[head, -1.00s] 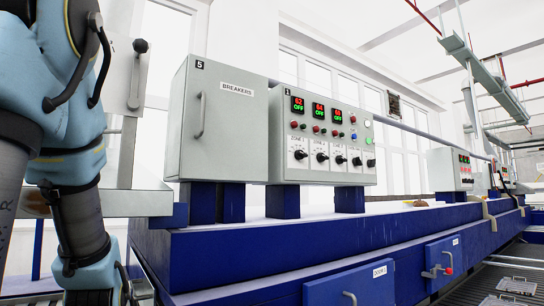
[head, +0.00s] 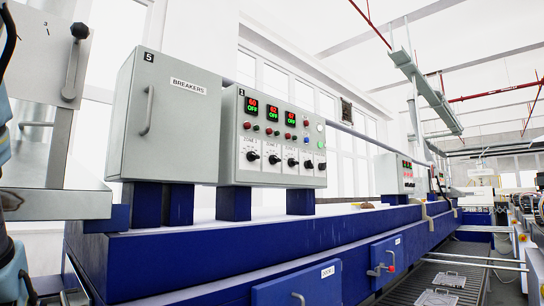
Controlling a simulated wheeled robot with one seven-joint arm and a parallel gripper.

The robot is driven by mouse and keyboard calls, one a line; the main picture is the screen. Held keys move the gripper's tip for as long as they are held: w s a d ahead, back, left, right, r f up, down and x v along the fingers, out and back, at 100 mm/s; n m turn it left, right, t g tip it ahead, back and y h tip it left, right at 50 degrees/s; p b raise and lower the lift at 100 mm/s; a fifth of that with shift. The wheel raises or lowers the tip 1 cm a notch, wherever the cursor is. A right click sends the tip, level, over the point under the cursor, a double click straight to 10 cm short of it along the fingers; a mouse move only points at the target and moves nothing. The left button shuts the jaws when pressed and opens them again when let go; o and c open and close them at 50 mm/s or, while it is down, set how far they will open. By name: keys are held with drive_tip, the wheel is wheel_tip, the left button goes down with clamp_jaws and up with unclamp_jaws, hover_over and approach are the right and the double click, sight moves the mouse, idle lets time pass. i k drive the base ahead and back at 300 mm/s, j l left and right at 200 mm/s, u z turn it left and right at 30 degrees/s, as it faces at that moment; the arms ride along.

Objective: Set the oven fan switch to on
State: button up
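In the head view a grey control panel marked 1 (head: 285,179) stands on blue posts on the blue oven base. It carries several displays (head: 271,109) reading OFF in green under red numbers, small red and green buttons, and a row of black rotary knobs (head: 275,159) on white plates. The lettering is too small to tell which knob is the fan switch. My gripper is not in view; only a sliver of my arm shows at the left edge.
A grey breakers cabinet (head: 178,120) stands left of the panel. The blue oven base (head: 200,252) with handled doors (head: 385,258) runs in front. A smaller panel (head: 393,174) stands farther along. A grey metal structure (head: 60,204) is at the left.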

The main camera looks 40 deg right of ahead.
sight(308, 164)
drive_tip(key=l+u, duration=0.1)
drive_tip(key=l, duration=0.45)
drive_tip(key=k+l, duration=0.1)
drive_tip(key=l, duration=0.4)
drive_tip(key=l+u, duration=0.15)
drive_tip(key=l, duration=0.4)
drive_tip(key=k, duration=0.1)
